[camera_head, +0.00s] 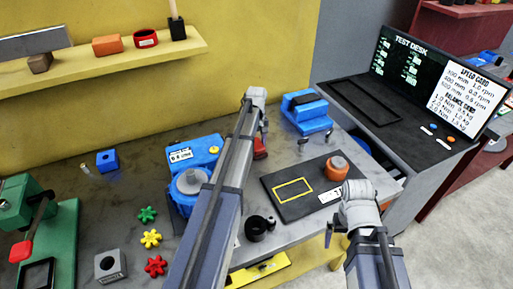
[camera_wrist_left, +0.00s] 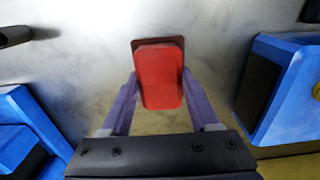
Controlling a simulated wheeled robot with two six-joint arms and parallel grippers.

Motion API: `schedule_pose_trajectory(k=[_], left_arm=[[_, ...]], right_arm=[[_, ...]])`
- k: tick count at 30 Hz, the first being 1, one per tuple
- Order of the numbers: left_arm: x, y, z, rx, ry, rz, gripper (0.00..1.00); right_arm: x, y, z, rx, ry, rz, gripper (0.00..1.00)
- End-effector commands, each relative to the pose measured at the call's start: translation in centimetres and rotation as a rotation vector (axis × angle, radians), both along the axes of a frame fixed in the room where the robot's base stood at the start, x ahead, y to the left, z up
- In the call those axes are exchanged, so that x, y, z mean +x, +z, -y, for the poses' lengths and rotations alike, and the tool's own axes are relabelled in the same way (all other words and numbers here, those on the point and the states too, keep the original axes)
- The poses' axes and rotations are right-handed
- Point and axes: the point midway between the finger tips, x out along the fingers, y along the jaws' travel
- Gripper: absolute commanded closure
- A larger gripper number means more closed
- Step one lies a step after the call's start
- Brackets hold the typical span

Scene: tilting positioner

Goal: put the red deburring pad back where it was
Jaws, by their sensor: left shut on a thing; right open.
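The red deburring pad (camera_wrist_left: 160,78) is between the purple fingers of my left gripper (camera_wrist_left: 158,95) in the left wrist view. A dark reddish-brown edge shows behind its far end; I cannot tell if that is part of the pad or its shadow. In the head view the pad (camera_head: 260,149) shows partly beside my left arm, over the back of the bench between two blue devices. Whether it touches the bench is unclear. My right gripper (camera_head: 332,234) is at the bench's front edge, partly hidden by its wrist, open and empty.
A blue device with a round grey plate (camera_head: 192,181) stands left of my left arm, and a blue block-like device (camera_head: 306,112) stands behind right. A black mat (camera_head: 290,207) with a yellow outline bears an orange knob (camera_head: 336,168). A yellow shelf (camera_head: 110,68) hangs above.

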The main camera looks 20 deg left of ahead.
Motion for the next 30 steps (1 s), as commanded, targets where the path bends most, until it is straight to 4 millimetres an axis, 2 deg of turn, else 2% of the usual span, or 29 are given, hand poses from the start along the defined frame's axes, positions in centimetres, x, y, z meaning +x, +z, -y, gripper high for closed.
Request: schedule_pose_trajectory(k=[8, 9, 17, 30], left_arm=[[-0.01, -0.24, -0.01, 0.0, 0.0, 0.0, 0.9], [0.0, -0.25, 0.0, 0.0, 0.0, 0.0, 0.37], [0.0, -0.14, 0.0, 0.0, 0.0, 0.0, 0.08], [0.01, 0.61, 0.01, 0.0, 0.0, 0.0, 0.08]], right_arm=[[0.0, -0.24, 0.0, 0.0, 0.0, 0.0, 0.0], [0.0, -0.25, 0.01, 0.0, 0.0, 0.0, 0.0], [0.0, -0.14, 0.0, 0.0, 0.0, 0.0, 0.0], [0.0, 0.6, 0.0, 0.0, 0.0, 0.0, 0.0]])
